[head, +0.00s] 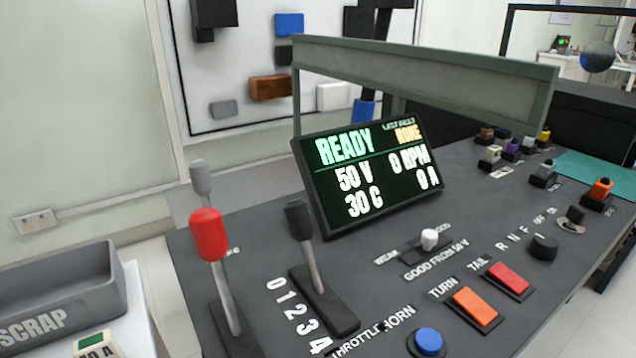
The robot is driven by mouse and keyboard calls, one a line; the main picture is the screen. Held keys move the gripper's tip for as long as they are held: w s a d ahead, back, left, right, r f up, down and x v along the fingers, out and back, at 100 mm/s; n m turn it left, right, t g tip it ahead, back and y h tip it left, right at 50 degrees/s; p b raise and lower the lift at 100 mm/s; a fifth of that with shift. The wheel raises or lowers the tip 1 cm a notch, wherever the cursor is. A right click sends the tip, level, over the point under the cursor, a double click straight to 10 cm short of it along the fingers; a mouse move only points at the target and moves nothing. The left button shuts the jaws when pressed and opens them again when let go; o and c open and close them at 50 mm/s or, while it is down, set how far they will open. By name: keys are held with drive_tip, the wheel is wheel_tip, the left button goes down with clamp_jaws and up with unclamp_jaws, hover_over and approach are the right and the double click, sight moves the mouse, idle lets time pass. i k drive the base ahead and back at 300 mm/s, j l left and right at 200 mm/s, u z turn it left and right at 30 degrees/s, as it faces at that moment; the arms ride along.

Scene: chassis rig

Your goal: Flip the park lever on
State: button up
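A lever with a red knob (209,234) stands at the panel's left; a label beside it is mostly hidden. Behind it is a lever with a grey knob (201,178), its base hidden. A black-knobbed lever (299,220) stands upright in a slotted base beside the numbers 0 to 4, near the word THROTTLE. No readable label says PARK, so I cannot tell which lever is the park lever. My gripper is not in view.
The tilted screen (370,170) reads READY, 50 V, 0 RPM. A white toggle (429,239), blue button (428,341), orange button (475,306), red button (508,278) and black knob (543,247) sit on the panel. A grey SCRAP bin (75,280) stands left.

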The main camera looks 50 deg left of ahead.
sight(208, 229)
drive_tip(key=k, duration=0.65)
drive_tip(key=u, duration=1.8)
drive_tip(key=k+l, duration=0.15)
drive_tip(key=k, duration=0.2)
drive_tip(key=k+l, duration=0.2)
drive_tip(key=k, duration=0.1)
